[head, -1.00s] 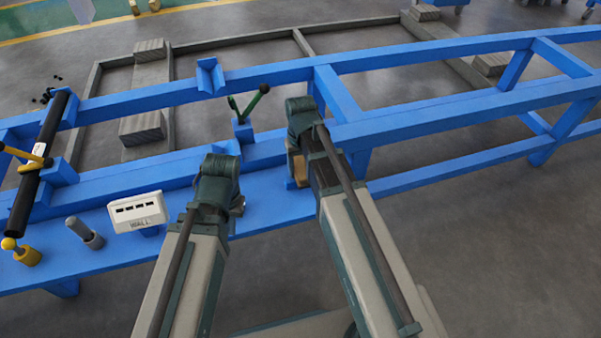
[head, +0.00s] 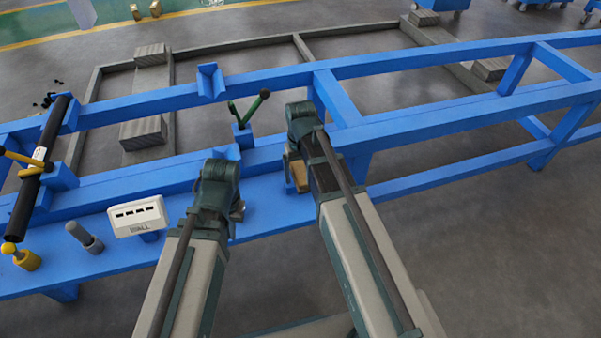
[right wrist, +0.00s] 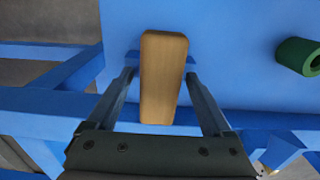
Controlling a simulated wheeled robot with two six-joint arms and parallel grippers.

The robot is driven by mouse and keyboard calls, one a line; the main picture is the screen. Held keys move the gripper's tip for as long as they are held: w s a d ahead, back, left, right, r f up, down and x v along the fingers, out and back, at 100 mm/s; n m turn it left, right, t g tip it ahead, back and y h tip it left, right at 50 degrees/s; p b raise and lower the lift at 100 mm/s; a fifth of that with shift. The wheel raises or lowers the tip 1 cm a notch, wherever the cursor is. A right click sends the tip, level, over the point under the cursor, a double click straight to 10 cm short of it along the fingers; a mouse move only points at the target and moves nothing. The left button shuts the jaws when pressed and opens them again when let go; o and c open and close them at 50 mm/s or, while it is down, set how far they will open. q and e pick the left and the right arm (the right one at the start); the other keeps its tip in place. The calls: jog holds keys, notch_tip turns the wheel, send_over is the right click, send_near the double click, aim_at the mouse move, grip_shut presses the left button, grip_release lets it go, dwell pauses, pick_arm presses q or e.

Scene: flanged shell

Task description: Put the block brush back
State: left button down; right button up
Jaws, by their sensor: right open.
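The block brush shows in the right wrist view as a rounded wooden block (right wrist: 163,80). It lies between the spread fingers of my right gripper (right wrist: 161,75), which is open with a gap to the finger on the right. In the head view part of the wooden block (head: 300,176) shows over the blue shelf, beside my right gripper (head: 289,168), which my arm largely hides. Any bristles are hidden. My left gripper (head: 238,210) is over the shelf to the left, mostly hidden behind its wrist, so its jaws cannot be made out.
A black tube (head: 40,165) rests across the blue rails. A green cylinder (right wrist: 299,57) is right of the block.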

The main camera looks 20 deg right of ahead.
aim_at(301, 171)
notch_tip(301, 171, up, 12)
jog(key=p, duration=1.2)
jog(key=s+a+n+h, duration=0.1)
jog(key=s+a+n, duration=0.2)
jog(key=s+a, duration=0.7)
jog(key=s, duration=0.4)
jog(key=shift+s+a, duration=0.15)
jog(key=shift+a, duration=0.1)
jog(key=shift+r, duration=0.1)
notch_tip(301, 171, up, 11)
jog(key=p, duration=1)
jog(key=shift+f, duration=0.2)
